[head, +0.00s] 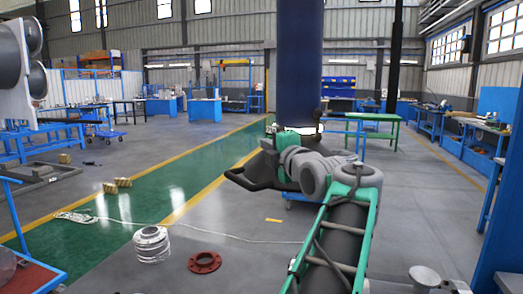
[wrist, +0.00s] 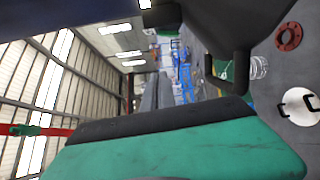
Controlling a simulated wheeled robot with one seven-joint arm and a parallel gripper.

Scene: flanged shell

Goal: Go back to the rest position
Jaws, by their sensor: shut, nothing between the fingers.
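My arm, green and grey, reaches up from the lower right of the head view. My gripper (head: 250,178) is at its far end, dark and partly hidden among the arm's end parts. It is shut, with nothing seen held in it. A tall dark blue cylinder (head: 295,60) stands upright right behind the arm's end. Its lower end is hidden by the arm, and I cannot tell whether they touch. The wrist view is filled below by a green and black part of mine, and its fingertips cannot be made out.
A red flange ring (head: 204,262) and a ribbed pale cylinder (head: 151,244) are on the floor at the front left. A thin pale cable crosses the floor. A green-framed table (head: 372,118) stands behind on the right. The green lane on the left is mostly clear.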

